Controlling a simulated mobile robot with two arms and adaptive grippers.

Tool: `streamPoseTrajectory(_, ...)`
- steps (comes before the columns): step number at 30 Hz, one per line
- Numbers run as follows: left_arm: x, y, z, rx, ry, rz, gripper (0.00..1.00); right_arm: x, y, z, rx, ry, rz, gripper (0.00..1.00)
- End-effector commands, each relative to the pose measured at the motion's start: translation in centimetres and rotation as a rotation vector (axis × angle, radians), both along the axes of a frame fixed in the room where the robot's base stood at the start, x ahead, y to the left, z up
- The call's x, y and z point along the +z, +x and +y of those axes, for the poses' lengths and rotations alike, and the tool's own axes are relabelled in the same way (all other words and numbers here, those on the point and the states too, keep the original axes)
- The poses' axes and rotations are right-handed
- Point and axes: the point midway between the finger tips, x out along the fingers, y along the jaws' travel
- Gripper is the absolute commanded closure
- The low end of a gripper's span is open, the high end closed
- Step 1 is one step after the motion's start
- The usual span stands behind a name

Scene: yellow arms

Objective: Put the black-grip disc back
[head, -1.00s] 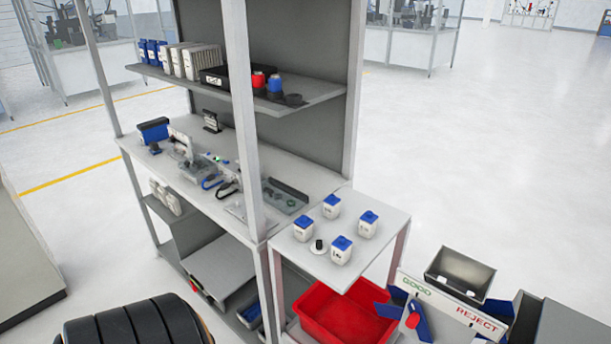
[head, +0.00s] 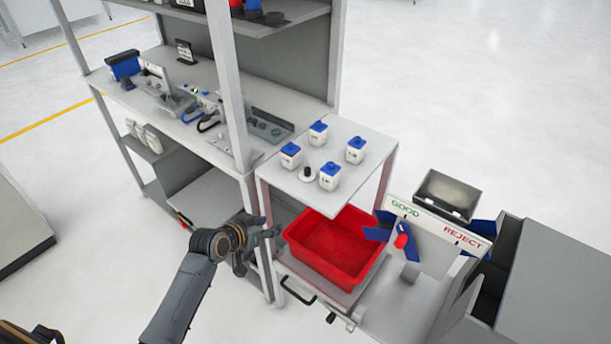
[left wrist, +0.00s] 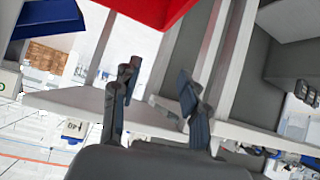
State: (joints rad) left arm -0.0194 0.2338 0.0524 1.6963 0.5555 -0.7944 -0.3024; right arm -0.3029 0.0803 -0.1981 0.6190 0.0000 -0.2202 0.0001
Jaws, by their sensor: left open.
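The black-grip disc (head: 307,174), a small white disc with a black knob, lies on the pale side table (head: 352,141) among blue-lidded white jars. My left gripper (head: 268,240) is below the level of that tabletop, beside the shelf post and left of the red bin. It is apart from the disc. In the left wrist view my left gripper (left wrist: 158,88) has its two dark fingers spread with nothing between them. The disc cannot be made out there. My right gripper is not in view.
The red bin (head: 297,239) stands under the side table. Several jars, one of them a blue-lidded jar (head: 329,177), stand around the disc. A shelf post (head: 228,85) rises left of the table. A GOOD/REJECT sign (head: 437,222) stands at right.

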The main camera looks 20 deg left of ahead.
Motion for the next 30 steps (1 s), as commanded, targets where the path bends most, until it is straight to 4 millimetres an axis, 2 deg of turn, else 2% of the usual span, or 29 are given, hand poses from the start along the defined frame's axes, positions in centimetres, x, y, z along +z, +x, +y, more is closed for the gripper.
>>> streamPoseTrajectory(1, 4.2, 1.0, -0.3, -0.031, -0.004, -0.069, 0.56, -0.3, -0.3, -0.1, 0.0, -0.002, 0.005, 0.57)
streamPoseTrajectory(3, 8.7, 1.6, -0.8, -0.071, -0.004, -0.14, 0.56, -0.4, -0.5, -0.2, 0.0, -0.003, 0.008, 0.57)
streamPoseTrajectory(6, 13.2, 1.6, -1.4, -0.116, 0.0, -0.209, 0.56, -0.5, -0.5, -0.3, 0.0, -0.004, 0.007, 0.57)
streamPoseTrajectory(9, 15.4, 1.6, -1.8, -0.141, 0.004, -0.245, 0.56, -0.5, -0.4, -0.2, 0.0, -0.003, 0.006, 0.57)
streamPoseTrajectory(12, 15.9, 2.3, -2.2, -0.149, 0.002, -0.257, 0.56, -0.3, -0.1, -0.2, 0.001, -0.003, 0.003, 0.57)
streamPoseTrajectory(22, 13.6, 7.5, -4.2, -0.148, 0.003, -0.256, 0.56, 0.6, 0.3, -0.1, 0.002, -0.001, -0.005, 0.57)
streamPoseTrajectory(30, 12.8, 9.0, -4.9, -0.148, 0.004, -0.256, 0.56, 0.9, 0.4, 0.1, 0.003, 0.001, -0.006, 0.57)
